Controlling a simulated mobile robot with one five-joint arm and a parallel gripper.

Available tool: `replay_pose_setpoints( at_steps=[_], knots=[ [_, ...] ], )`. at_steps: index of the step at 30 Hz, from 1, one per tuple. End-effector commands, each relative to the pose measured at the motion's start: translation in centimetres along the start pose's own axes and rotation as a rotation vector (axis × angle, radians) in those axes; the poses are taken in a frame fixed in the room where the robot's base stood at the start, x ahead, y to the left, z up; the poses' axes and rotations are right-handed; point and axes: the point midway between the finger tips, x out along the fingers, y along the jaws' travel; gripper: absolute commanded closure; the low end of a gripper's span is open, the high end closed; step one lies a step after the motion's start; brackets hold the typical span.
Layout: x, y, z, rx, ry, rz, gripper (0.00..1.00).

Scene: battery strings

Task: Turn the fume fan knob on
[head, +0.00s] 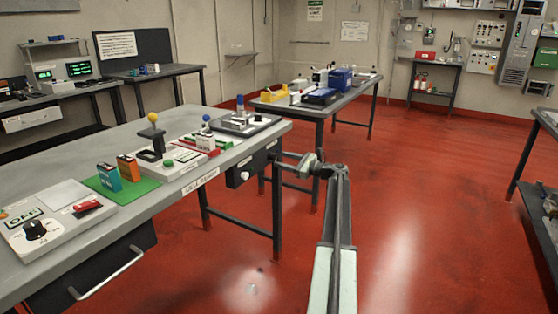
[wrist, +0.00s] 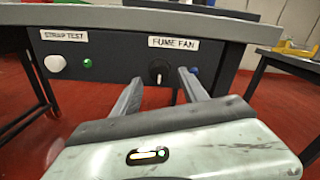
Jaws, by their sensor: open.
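The fume fan knob (wrist: 157,68) is a round black knob on the dark panel (wrist: 118,58) under the bench edge, below the "FUME FAN" label (wrist: 173,43). A pale mark shows on its lower half; its exact setting is hard to read. My gripper (wrist: 159,77) is open and empty, one finger toward each side of the knob in the wrist view. I cannot tell whether the fingers reach around it. In the head view my gripper (head: 281,160) is at the bench's right end, by the panel (head: 249,169); the fume fan knob cannot be made out there.
Beside the knob is a blue lamp or button (wrist: 194,70). The bench top (head: 75,160) above holds several devices. Red floor (head: 420,210) is open to the right.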

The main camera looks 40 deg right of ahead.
Motion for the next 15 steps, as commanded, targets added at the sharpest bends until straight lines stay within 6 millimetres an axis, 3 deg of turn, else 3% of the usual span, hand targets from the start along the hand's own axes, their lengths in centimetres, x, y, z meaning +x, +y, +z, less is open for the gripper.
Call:
replay_pose_setpoints(
  at_steps=[4,12,15],
  knots=[
    [2.4,-0.1,0.0,-0.001,0.0,0.001,0.49],
    [2.7,-0.1,0.0,-0.001,0.001,-0.001,0.49],
    [2.7,-0.1,0.0,-0.001,0.001,-0.001,0.77]
  ],
)
